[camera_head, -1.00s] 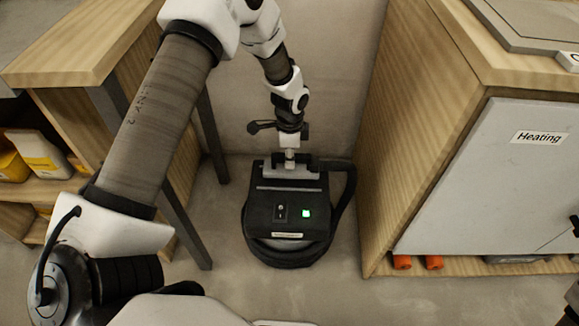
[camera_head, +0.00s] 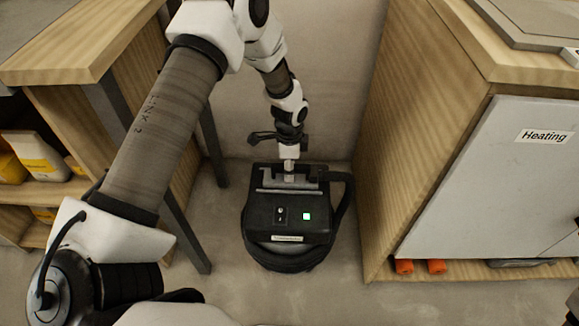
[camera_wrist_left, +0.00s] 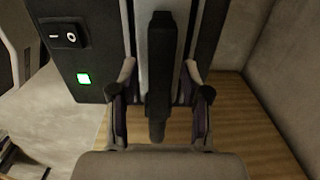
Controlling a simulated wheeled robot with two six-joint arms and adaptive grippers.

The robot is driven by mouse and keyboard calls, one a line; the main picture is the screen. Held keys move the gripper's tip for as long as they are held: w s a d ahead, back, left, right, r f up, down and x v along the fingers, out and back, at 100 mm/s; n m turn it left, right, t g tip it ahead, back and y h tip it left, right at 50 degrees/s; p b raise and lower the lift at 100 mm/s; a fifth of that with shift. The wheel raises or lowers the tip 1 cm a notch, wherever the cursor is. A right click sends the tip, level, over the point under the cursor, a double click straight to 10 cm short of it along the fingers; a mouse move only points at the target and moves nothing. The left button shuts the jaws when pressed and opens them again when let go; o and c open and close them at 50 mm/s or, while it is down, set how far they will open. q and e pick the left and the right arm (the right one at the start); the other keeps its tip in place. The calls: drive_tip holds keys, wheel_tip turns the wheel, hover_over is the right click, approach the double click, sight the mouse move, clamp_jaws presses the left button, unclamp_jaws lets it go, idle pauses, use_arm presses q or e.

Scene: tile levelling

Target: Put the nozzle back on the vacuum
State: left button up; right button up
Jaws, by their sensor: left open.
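The black vacuum (camera_head: 288,217) stands on the floor between two wooden cabinets, with its switch and small lit lamp facing me. A black hose curves along its right side. My left gripper (camera_head: 289,166) is at the back of the vacuum's top. In the left wrist view the left gripper (camera_wrist_left: 160,72) is open, with one finger on each side of a long black piece (camera_wrist_left: 158,100), which looks like the nozzle; it lies along a grey strip on the vacuum (camera_wrist_left: 92,22). I cannot tell whether the fingers touch it.
A wooden shelf (camera_head: 75,50) with yellow-labelled containers (camera_head: 38,155) stands at the left. A wooden cabinet with a grey door marked "Heating" (camera_head: 480,190) stands close at the right. The floor in front of the vacuum is clear.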

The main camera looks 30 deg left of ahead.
use_arm(q)
wheel_tip(320, 180, up, 12)
drive_tip(key=p, duration=0.4)
drive_tip(key=s+d+f+n, duration=0.1)
drive_tip(key=s+f, duration=0.2)
drive_tip(key=s+d+f+n, duration=0.1)
drive_tip(key=s+d+f, duration=0.1)
drive_tip(key=s+f, duration=0.1)
drive_tip(key=s+d+f+n, duration=0.2)
drive_tip(key=s+f, duration=0.1)
drive_tip(key=f, duration=0.1)
drive_tip(key=shift+d+f+h, duration=0.15)
drive_tip(key=shift+d+h, duration=0.1)
drive_tip(key=shift+h, duration=0.15)
drive_tip(key=s+d+f+n, duration=0.1)
drive_tip(key=s+f+n, duration=0.2)
drive_tip(key=s, duration=0.6)
drive_tip(key=s+d+f+n, duration=0.2)
drive_tip(key=s+n, duration=0.3)
drive_tip(key=s, duration=0.5)
drive_tip(key=shift+s+f+y, duration=0.15)
drive_tip(key=shift+f+y, duration=0.25)
drive_tip(key=shift+f, duration=0.3)
drive_tip(key=shift+s, duration=0.1)
